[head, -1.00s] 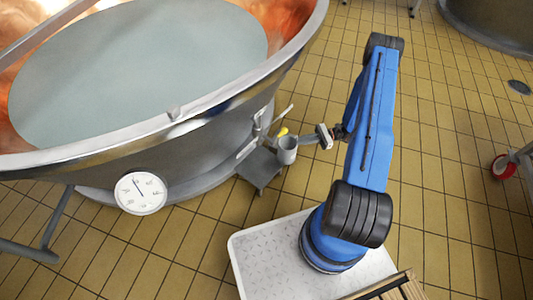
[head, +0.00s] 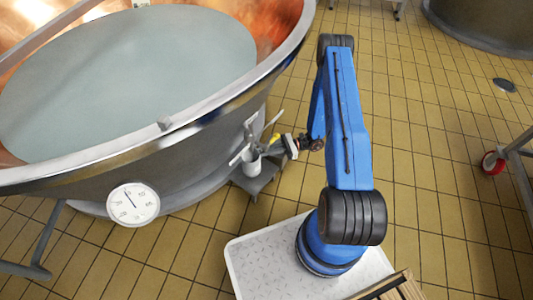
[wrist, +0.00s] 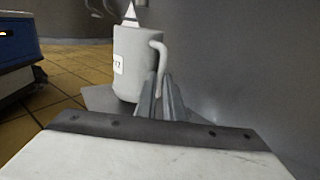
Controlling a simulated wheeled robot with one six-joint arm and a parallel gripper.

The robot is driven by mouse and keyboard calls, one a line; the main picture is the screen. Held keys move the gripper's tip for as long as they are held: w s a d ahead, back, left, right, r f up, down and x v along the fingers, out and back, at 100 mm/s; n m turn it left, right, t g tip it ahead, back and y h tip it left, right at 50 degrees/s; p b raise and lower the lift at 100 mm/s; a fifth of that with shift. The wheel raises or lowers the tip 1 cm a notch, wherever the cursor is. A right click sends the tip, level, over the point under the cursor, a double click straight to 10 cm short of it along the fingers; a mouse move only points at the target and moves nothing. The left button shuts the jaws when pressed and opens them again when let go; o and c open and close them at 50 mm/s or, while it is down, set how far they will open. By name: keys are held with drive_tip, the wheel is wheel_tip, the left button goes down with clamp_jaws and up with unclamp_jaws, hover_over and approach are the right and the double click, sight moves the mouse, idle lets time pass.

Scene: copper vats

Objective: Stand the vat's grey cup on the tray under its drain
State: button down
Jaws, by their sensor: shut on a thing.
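The grey cup (head: 252,166) is upright at the vat's side, over the grey tray (head: 266,181) and close below the drain with its yellow handle (head: 273,139). In the wrist view the cup (wrist: 135,62) shows a white label and a curved handle on its right. My gripper (head: 284,146) is to the right of the cup in the head view. In the wrist view its fingers (wrist: 160,97) are shut on the cup's handle. The tray (wrist: 100,98) shows below the cup. I cannot tell whether the cup's base touches it.
The steel vat (head: 190,150) with its dial (head: 133,204) fills the left. Its wall is close on the right in the wrist view. The tiled floor between is clear.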

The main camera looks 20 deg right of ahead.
drive_tip(key=shift+d+f, duration=0.2)
drive_tip(key=shift+f, duration=0.45)
drive_tip(key=c, duration=1.9)
unclamp_jaws()
drive_tip(key=shift+f, duration=0.1)
drive_tip(key=shift+o, duration=0.2)
drive_tip(key=s+d, duration=0.1)
drive_tip(key=d, duration=1.1)
drive_tip(key=shift+s, duration=0.1)
